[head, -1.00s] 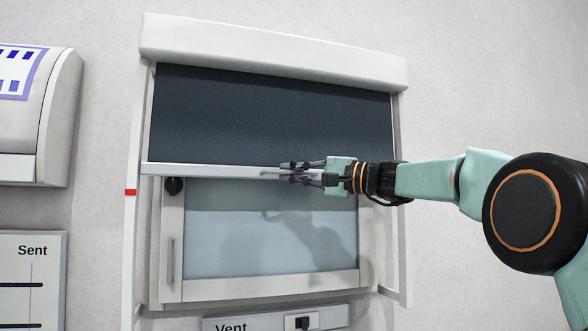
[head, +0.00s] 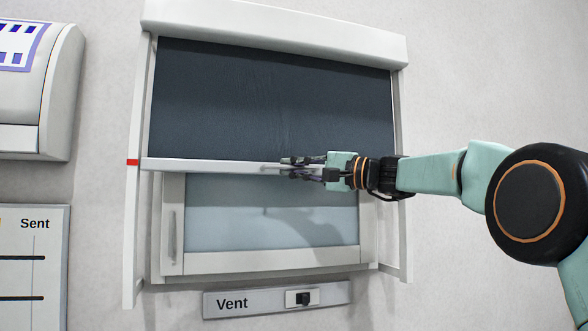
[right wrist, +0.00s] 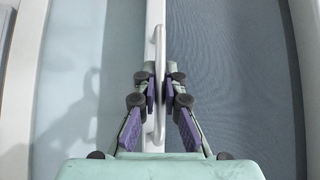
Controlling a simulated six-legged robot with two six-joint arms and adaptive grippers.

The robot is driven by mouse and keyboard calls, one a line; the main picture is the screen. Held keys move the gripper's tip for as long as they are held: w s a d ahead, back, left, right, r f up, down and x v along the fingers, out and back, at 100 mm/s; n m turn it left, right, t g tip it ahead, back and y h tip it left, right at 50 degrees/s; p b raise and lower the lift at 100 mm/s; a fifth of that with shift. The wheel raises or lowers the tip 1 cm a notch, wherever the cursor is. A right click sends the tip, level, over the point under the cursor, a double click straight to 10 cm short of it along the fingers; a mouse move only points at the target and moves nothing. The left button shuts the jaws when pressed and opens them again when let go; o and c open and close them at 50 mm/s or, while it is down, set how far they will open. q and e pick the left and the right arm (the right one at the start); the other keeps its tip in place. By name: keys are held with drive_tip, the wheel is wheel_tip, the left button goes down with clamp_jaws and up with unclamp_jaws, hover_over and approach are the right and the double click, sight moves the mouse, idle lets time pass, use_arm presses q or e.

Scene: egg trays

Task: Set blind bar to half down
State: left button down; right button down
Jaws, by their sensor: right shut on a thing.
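The blind bar (head: 215,166) is a white rail along the lower edge of the dark blind cloth (head: 270,105). Its left end is about level with the red mark (head: 132,162) on the left side rail. My right gripper (head: 290,167) is shut on the bar's handle near the middle. In the right wrist view the fingers (right wrist: 162,88) stand on both sides of the pale handle (right wrist: 157,115), which runs along the bar (right wrist: 154,18). The fingers hide part of the handle. My left gripper is in neither view.
Below the bar, a framed window (head: 270,262) with a pale pane shows. A Vent panel (head: 265,300) with a small dark switch lies under it. A Sent board (head: 35,275) and a white wall unit (head: 55,110) are at the left. The wall at right is bare.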

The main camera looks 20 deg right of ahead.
drive_tip(key=c, duration=1.4)
unclamp_jaws()
drive_tip(key=shift+s+a+r, duration=0.15)
drive_tip(key=shift+d, duration=0.25)
drive_tip(key=v, duration=1.1)
drive_tip(key=shift+s+d, duration=0.15)
drive_tip(key=shift+s, duration=0.2)
